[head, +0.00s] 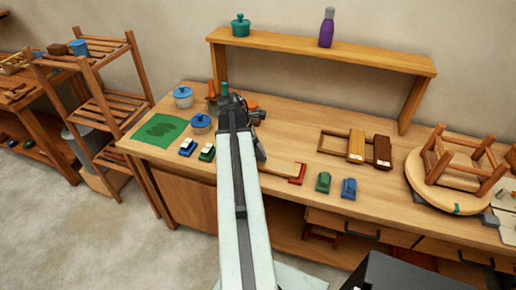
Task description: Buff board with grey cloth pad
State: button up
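My arm reaches over the workbench (290,130), and my gripper (261,153) points down near the middle of the bench, partly hidden behind the arm. Its fingers are too small to tell whether they are open or shut. A light wooden board (357,146) and a dark brown board (382,152) stand side by side at the right end of a wooden frame (335,142). I cannot tell which is the board to buff. No grey cloth pad can be made out for certain; a small grey piece (490,218) lies by the upturned stool (455,165).
Small blocks, green (323,182) and blue (349,188), sit near the front edge by a red-ended wooden piece (298,173). More blocks (188,147), blue-lidded pots (183,97) and a green mat (160,131) are left. A raised shelf (330,55) spans the back.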

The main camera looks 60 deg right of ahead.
jog(key=shift+r+p, duration=0.7)
jog(key=shift+r, duration=0.45)
notch_tip(320, 180, up, 3)
jog(key=p, duration=0.3)
jog(key=shift+r, duration=0.15)
jog(key=shift+f, duration=0.2)
notch_tip(320, 180, down, 2)
jog(key=shift+f+b, duration=0.1)
jog(key=shift+b, duration=1.05)
jog(key=shift+r, duration=0.25)
jog(key=shift+s, duration=0.1)
